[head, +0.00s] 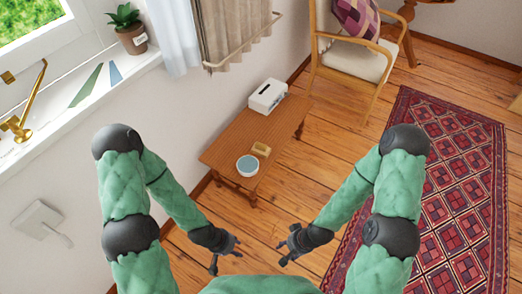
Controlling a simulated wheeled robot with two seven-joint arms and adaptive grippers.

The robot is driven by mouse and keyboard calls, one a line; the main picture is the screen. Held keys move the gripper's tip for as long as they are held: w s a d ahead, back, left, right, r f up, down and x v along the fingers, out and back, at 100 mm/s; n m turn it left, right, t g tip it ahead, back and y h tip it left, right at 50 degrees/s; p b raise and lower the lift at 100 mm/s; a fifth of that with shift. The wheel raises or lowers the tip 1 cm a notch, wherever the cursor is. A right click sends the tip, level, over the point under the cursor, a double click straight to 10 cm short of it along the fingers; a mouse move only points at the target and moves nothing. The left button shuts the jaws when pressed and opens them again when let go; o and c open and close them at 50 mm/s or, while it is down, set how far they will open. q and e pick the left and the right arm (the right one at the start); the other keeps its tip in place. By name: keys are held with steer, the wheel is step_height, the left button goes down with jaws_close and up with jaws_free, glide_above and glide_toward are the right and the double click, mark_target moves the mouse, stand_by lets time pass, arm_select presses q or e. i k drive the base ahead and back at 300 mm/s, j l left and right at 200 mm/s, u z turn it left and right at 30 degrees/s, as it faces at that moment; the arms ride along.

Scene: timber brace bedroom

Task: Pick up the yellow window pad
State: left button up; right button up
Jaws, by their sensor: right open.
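My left gripper (226,257) is open and empty, low in the picture and nearer to me than the table. My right gripper (281,254) is open and empty to the right of it. Both are apart from the block and the table, over the floor in the picture.
A white tissue box (267,96) stands at the table's far end. A chair (356,60) stands at the back, and a patterned red rug (440,175) lies right. The windowsill at left holds a potted plant (129,30) and flat green (87,86) and blue (115,74) pieces.

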mark_target(263, 150)
steer(key=i+l, duration=0.3)
steer(key=i+l+u, duration=0.3)
steer(key=l+u, duration=0.3)
steer(key=i+l+u, duration=0.25)
steer(key=l, duration=0.2)
steer(key=k+u, duration=0.1)
steer(key=u, duration=0.85)
